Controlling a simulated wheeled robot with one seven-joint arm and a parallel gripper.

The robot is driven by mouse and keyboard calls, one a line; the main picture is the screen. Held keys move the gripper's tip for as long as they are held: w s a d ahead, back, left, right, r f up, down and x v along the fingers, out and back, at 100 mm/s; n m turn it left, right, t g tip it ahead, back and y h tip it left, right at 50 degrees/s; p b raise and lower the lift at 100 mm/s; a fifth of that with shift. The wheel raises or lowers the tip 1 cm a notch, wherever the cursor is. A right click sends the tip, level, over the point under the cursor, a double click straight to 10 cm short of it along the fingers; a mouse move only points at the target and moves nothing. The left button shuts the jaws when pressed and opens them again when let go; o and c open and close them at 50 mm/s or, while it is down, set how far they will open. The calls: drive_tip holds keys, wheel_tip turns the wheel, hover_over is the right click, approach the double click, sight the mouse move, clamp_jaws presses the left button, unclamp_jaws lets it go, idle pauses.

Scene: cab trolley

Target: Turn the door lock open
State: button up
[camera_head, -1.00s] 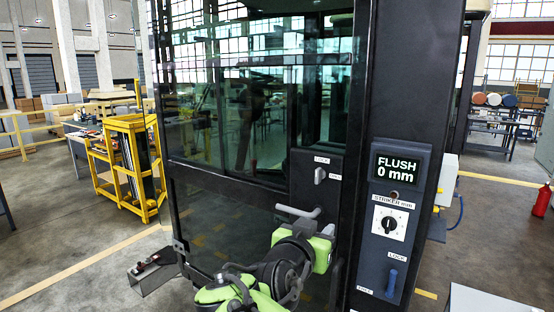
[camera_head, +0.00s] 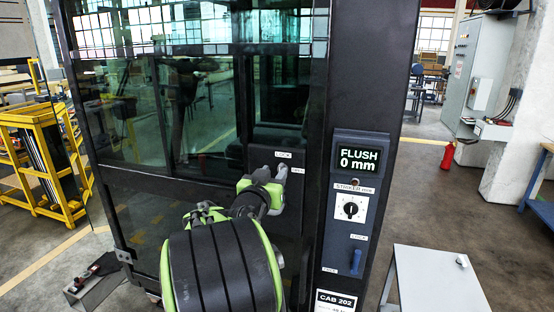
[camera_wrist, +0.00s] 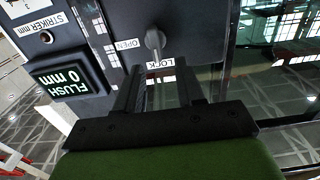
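The door lock is a small grey turn knob (camera_head: 281,173) on the dark door panel, between a LOCK label above and another small label at its right. In the wrist view, which shows the panel upside down, the knob (camera_wrist: 155,40) points toward the LOCK label (camera_wrist: 160,63), with the OPEN label (camera_wrist: 127,44) to one side. My gripper (camera_wrist: 160,76) is open, its two dark fingers apart and empty. The knob lies just past the fingertips, roughly between them; I see no clear contact. In the head view my gripper (camera_head: 275,182) is at the knob and partly covers the panel below it.
The pillar to the right holds a display (camera_head: 358,159) reading FLUSH 0 mm, a striker dial (camera_head: 351,208) and a blue lever (camera_head: 356,261). A grey table (camera_head: 437,280) stands at lower right. A yellow rack (camera_head: 45,165) stands at left. Glass fills the upper door.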

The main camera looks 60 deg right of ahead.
sight(279, 167)
drive_tip(key=d, duration=0.2)
drive_tip(key=d+p, duration=0.1)
drive_tip(key=d, duration=0.1)
drive_tip(key=shift+w+d+r, duration=0.1)
drive_tip(key=shift+w+d, duration=0.05)
drive_tip(key=shift+w, duration=0.05)
clamp_jaws()
